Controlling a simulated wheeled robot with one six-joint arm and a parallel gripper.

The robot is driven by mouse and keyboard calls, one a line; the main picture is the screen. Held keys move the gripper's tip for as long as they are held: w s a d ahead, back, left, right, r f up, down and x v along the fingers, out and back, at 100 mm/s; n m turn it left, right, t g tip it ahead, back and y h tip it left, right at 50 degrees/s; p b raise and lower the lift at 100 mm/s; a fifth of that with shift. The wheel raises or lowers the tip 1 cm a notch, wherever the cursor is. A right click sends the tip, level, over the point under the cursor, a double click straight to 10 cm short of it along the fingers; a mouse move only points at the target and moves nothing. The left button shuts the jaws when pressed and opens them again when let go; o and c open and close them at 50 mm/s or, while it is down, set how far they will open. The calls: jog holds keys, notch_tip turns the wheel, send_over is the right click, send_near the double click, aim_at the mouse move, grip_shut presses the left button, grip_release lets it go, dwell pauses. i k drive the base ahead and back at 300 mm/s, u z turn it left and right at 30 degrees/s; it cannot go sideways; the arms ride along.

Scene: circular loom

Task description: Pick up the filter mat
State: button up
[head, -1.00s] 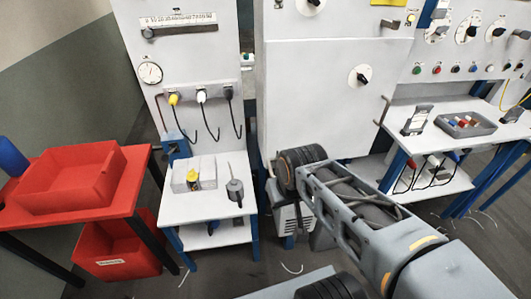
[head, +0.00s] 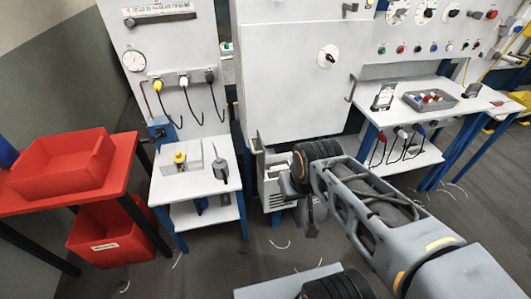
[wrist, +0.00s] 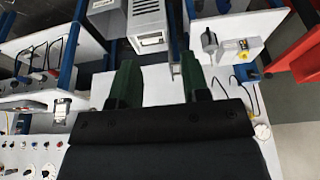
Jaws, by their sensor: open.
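I cannot pick out a filter mat with certainty in either view. A pale unit with a slotted grille (head: 272,188) stands low under the front of the large white cabinet. It also shows at the top of the wrist view (wrist: 147,27), beyond my fingers. My gripper (wrist: 160,82) has two dark green fingers spread apart with nothing between them. In the head view my gripper (head: 301,208) hangs just right of the slotted unit and partly covers it. No contact between them can be made out.
A white side table (head: 215,183) with small devices stands left of the unit. Red bins, one on a red table (head: 122,190) and one below (head: 105,235), are further left. A white workbench (head: 455,117) stands at right. Grey floor in front is mostly clear, with loose white strands.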

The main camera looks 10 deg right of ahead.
aim_at(273, 170)
jog(key=i, duration=0.4)
jog(key=z, duration=1.85)
jog(key=i, duration=1.05)
jog(key=u, duration=2.85)
